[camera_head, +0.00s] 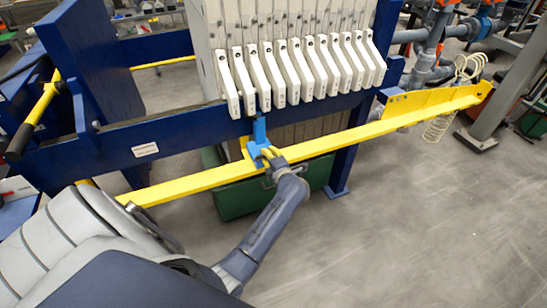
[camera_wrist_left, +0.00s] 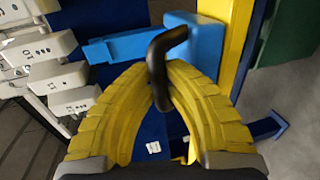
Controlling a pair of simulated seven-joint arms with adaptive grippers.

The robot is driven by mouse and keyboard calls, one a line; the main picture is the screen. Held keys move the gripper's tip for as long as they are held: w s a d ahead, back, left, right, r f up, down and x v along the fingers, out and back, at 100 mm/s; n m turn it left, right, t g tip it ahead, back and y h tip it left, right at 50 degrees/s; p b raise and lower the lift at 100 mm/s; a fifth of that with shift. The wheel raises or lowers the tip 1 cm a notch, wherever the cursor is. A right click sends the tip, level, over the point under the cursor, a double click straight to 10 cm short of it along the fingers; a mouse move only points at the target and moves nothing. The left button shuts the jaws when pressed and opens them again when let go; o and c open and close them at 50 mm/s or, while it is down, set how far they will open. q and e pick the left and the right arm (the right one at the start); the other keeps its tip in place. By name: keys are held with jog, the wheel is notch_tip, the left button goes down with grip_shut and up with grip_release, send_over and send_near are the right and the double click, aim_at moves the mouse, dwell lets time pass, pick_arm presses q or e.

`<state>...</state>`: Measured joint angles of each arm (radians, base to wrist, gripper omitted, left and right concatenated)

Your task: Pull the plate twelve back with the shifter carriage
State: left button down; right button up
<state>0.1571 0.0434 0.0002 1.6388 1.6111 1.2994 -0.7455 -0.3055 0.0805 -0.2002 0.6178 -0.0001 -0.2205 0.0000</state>
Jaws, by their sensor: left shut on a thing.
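The shifter carriage (camera_head: 259,136) is a light blue block with an upright arm on the yellow rail (camera_head: 330,143), below the plate row. It also shows in the left wrist view (camera_wrist_left: 193,38), with its blue arm (camera_wrist_left: 118,48) reaching toward the plate ends. My left gripper (camera_head: 268,157) is at the carriage; in the left wrist view its yellow fingers (camera_wrist_left: 161,82) are closed around a black bent handle (camera_wrist_left: 163,50). The pale plates (camera_head: 300,72) hang in a row with handle ends facing me. Their numbers are too small to tell which is plate twelve. My right gripper is not in view.
The blue press frame (camera_head: 185,138) runs behind the rail. A green bin (camera_head: 238,201) stands under the press. A yellow lever with a black grip (camera_head: 22,140) is at the left. Pipes and a coiled hose (camera_head: 438,127) are at the right. The floor in front is clear.

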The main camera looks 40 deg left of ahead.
pick_arm(q)
jog(key=shift+w+d, duration=0.2)
jog(key=c, duration=1.6)
grip_release()
jog(key=shift+s+a, duration=0.1)
jog(key=shift+c, duration=0.2)
jog(key=v, duration=1.2)
